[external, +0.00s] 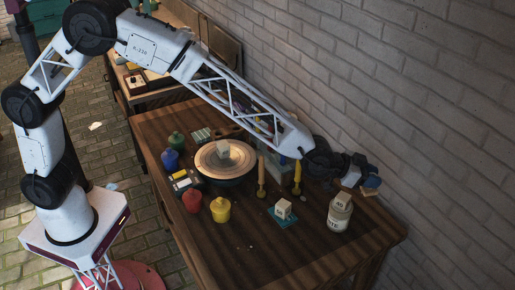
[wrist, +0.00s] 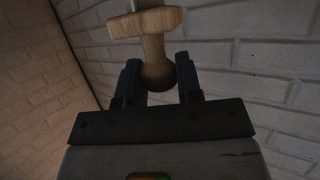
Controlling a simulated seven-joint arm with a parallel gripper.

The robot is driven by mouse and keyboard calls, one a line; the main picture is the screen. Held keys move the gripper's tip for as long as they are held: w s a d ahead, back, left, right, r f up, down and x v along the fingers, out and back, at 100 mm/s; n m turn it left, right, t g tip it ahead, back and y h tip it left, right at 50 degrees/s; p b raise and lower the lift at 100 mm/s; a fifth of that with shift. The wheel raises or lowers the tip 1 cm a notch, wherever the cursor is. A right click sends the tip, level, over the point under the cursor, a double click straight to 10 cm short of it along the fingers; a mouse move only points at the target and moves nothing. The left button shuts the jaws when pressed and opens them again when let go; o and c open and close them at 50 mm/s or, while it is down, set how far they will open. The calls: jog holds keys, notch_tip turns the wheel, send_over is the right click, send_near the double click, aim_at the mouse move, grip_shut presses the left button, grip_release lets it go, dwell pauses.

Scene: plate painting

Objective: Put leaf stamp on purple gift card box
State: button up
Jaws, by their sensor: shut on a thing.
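My gripper (external: 371,182) is high at the far right, close to the brick wall and near the table's back right corner. In the wrist view its dark fingers (wrist: 158,78) are closed around the rounded knob of a pale wooden stamp (wrist: 146,22). I cannot clearly pick out a purple gift card box in the external view; part of the table's back is hidden behind my arm.
The wooden table (external: 255,255) carries a round plate (external: 208,163) on a wheel with a pale block on it. Red (external: 192,201), yellow (external: 221,209), blue and green pots stand left. The front is clear.

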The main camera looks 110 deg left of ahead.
jog(key=s+a+r+n+y, duration=0.1)
jog(key=s+a+r, duration=0.4)
jog(key=a, duration=0.4)
jog(key=s+a+r+n+y, duration=0.1)
jog(key=s+a+r+y, duration=0.1)
jog(key=s+a+r, duration=0.55)
jog(key=s+a+f+n+g+y, duration=0.1)
jog(key=s+a+n, duration=0.1)
jog(key=s+a, duration=0.35)
jog(key=s+a+n+g+y, duration=0.1)
jog(key=s+a, duration=0.2)
jog(key=a, duration=0.5)
jog(key=s+a+f+n+g+y, duration=0.25)
jog(key=s+a+f, duration=0.4)
jog(key=s, duration=0.45)
jog(key=s+a+f+n+g+y, duration=0.2)
jog(key=s+a+f+n+g, duration=0.2)
jog(key=s+a+f, duration=0.5)
jog(key=s+f+n+g, duration=0.3)
jog(key=s+f, duration=0.1)
jog(key=s, duration=1)
jog(key=s+a+f+n+g, duration=0.1)
jog(key=s+f+n+g, duration=0.2)
jog(key=s, duration=1)
notch_tip(320, 180, down, 2)
jog(key=shift+s+a+f+g, duration=0.25)
jog(key=shift+s+g, duration=0.15)
jog(key=shift+g, duration=0.15)
